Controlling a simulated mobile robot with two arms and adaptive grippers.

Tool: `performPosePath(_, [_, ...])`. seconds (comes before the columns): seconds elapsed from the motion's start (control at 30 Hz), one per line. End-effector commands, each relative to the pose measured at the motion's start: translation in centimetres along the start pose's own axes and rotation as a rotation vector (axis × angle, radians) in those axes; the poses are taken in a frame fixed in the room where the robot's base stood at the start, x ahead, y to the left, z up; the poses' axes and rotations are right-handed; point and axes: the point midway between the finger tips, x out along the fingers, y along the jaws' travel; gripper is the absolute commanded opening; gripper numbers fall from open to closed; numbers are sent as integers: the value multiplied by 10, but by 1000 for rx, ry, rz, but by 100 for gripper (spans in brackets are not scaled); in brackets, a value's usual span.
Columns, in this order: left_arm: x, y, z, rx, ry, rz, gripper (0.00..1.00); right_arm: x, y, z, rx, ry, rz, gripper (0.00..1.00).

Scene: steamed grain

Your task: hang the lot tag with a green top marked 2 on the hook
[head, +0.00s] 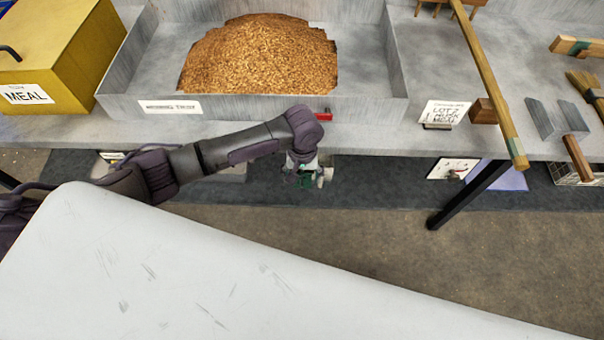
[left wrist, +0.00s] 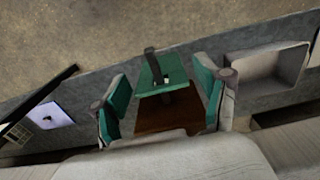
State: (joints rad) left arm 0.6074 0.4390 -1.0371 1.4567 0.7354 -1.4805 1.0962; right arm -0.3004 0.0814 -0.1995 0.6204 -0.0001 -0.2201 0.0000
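My left gripper (head: 305,172) is in front of the counter's front edge, below the grain trough, over the floor. In the left wrist view its two fingers with teal pads (left wrist: 165,100) stand on either side of the tag. The tag has a green top (left wrist: 172,72) and a brown lower part (left wrist: 165,118); a dark strip lies across the green part. The tag appears held between the pads, though contact on the left pad is hard to see. No number is readable on it. I cannot make out the hook. My right gripper is not in view.
A trough (head: 360,108) of grain stands on the counter (head: 390,140), with a small red piece (head: 323,116) at its front. A yellow meal box (head: 60,50) is left. A lot card (head: 446,113), long stick (head: 490,75) and brush (head: 590,90) are right. A bin (left wrist: 265,70) shows below.

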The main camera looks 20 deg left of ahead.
Motion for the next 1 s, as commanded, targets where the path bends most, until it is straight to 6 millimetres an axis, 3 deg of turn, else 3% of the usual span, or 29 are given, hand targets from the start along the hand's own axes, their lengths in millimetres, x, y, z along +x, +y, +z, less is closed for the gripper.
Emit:
performPosePath(0.3, [0, 0, 0, 0, 0, 0, 82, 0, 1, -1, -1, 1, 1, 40])
performPosePath(0.43, [-9, 1, 0, 0, 1, 2, 82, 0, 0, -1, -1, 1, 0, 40])
performPosePath(0.8, [-83, 0, -1, 0, 3, 3, 82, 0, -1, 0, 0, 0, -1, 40])
performPosePath(1.0, [-112, 0, -1, 0, 1, 2, 82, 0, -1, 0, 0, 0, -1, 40])
